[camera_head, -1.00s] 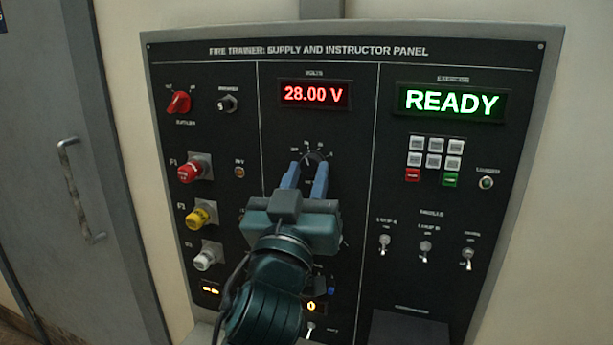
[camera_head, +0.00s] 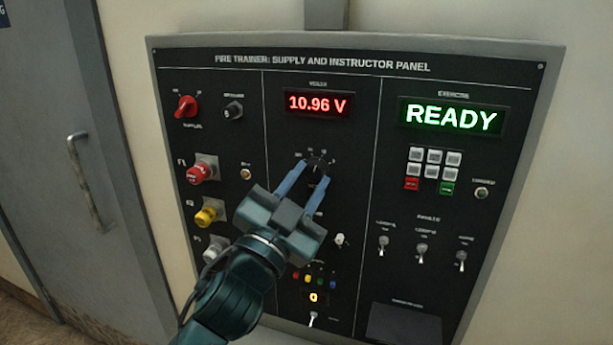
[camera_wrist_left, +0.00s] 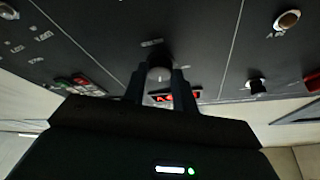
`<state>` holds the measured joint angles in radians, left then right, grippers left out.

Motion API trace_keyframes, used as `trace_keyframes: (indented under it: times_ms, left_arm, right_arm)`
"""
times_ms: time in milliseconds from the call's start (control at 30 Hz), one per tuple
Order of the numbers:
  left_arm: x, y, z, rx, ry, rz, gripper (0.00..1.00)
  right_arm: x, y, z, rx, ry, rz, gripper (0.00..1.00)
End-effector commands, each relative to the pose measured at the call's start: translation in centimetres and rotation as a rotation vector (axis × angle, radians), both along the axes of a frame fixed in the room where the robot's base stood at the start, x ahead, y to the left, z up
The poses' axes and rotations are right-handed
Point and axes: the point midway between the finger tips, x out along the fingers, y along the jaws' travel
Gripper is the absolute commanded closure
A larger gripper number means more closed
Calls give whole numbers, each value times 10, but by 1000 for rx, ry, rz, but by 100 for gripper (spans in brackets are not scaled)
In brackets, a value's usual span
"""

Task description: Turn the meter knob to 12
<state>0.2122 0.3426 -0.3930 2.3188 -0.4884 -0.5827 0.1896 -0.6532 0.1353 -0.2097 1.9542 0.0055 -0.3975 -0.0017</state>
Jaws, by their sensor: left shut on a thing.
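The meter knob (camera_head: 317,165) is a dark round knob below the volts display in the middle column of the black panel. My left gripper (camera_head: 312,180) is shut on it, with its blue fingers on either side. The gripper is tilted, its wrist to the lower left. In the left wrist view the knob (camera_wrist_left: 160,66) sits between the two dark fingertips. The volts display (camera_head: 318,103) reads 10.96 V in red. The scale marks around the knob are too small to read. My right gripper is not in view.
The green READY display (camera_head: 451,117) and keypad (camera_head: 434,163) are on the right. A red rotary switch (camera_head: 187,106) and red, yellow and white knobs line the left. Several toggle switches (camera_head: 422,255) are at lower right. A grey door (camera_head: 70,180) stands at far left.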

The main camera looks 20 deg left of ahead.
Motion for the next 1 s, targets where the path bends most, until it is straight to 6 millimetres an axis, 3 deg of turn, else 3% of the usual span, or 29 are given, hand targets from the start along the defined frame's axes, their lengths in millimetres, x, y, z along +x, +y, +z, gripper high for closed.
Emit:
trace_keyframes:
  times_ms: [533,567,600,800,1000]
  left_arm:
    - [0,1,2,29,-7,2,95]
    - [0,1,2,29,-7,2,71]
    - [0,1,2,29,-6,2,68]
    - [0,1,1,28,-4,2,51]
    - [0,1,1,27,-2,1,51]
  right_arm:
    - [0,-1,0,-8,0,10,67]
    - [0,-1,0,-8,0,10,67]
    - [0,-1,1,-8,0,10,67]
    - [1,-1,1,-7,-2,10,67]
    - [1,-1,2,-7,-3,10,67]
